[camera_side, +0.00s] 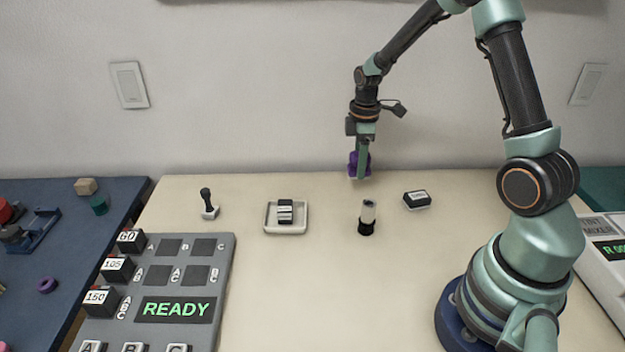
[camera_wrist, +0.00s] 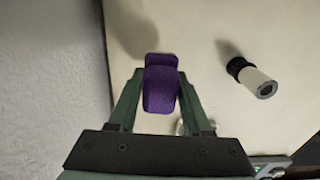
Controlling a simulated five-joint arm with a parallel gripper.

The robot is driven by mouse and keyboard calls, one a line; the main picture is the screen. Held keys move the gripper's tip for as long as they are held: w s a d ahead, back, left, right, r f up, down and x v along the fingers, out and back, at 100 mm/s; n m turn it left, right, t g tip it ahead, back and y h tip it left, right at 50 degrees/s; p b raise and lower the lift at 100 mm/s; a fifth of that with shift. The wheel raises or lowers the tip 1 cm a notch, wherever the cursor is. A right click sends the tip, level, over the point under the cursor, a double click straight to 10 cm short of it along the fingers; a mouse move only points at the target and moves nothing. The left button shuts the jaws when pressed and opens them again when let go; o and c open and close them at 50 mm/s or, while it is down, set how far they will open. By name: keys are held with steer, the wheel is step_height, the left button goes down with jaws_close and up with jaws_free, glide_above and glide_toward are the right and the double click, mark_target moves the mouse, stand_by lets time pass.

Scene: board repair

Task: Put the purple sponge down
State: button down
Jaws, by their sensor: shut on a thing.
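The purple sponge (camera_wrist: 160,88) is held between the two green fingers of my gripper (camera_wrist: 158,100) in the wrist view. In the side view the sponge (camera_side: 353,163) shows behind and beside the fingers of my gripper (camera_side: 361,168), near the back edge of the cream table (camera_side: 300,290). A thin pale edge shows at the sponge's lower end. In the wrist view a shadow falls on the surface near the sponge. It looks raised above the table, but the exact height is hard to tell.
A white tray (camera_side: 270,222) with a dark block is to the left, then a small black-handled tool (camera_side: 209,204). A grey READY panel (camera_side: 225,270) stands front left.

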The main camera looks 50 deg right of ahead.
mark_target(357, 191)
steer(key=shift+f, duration=2.4)
steer(key=shift+f, duration=0.1)
steer(key=shift+c, duration=1.7)
jaws_free()
